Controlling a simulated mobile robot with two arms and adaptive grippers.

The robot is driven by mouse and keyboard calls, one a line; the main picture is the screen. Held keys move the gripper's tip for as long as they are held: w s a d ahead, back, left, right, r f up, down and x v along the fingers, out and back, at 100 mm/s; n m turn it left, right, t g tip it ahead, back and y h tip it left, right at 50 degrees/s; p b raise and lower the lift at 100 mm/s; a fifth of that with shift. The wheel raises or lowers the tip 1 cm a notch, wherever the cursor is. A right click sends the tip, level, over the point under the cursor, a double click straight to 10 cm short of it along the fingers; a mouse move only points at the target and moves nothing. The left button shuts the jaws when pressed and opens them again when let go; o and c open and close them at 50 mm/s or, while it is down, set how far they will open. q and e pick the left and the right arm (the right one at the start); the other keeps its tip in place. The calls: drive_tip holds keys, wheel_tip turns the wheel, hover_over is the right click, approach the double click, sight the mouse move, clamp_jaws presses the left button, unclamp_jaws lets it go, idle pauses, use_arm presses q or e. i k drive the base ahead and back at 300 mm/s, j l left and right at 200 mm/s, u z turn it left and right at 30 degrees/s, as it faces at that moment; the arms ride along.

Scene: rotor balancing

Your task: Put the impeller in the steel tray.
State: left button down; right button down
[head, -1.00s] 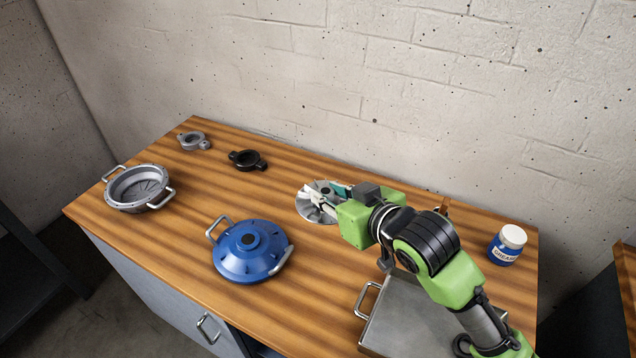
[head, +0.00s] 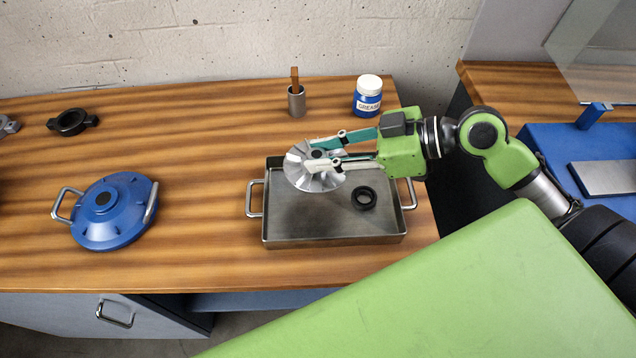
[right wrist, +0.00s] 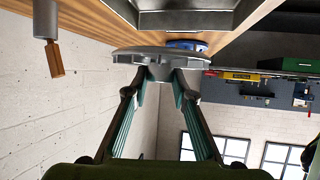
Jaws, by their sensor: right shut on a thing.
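In the right wrist view the impeller (right wrist: 130,52) sits between the fingertips (right wrist: 160,72), seen edge-on. The steel tray is a shallow grey tray with a handle at each side. A black ring (head: 364,198) lies inside it. The impeller appears to be above the tray floor, not resting on it. My left gripper is out of view.
A blue cover (head: 112,226) with two handles lies left of the tray. A grease jar (head: 367,98) and a metal cup with a brush (head: 297,101) stand behind the tray. A black flanged part (head: 72,122) lies at the back left. The bench between cover and tray is clear.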

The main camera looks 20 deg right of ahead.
sight(304, 204)
drive_tip(key=j+z, duration=0.15)
drive_tip(key=z, duration=1.05)
drive_tip(key=k+j+z, duration=0.15)
drive_tip(key=k+j, duration=0.45)
drive_tip(key=j, duration=0.1)
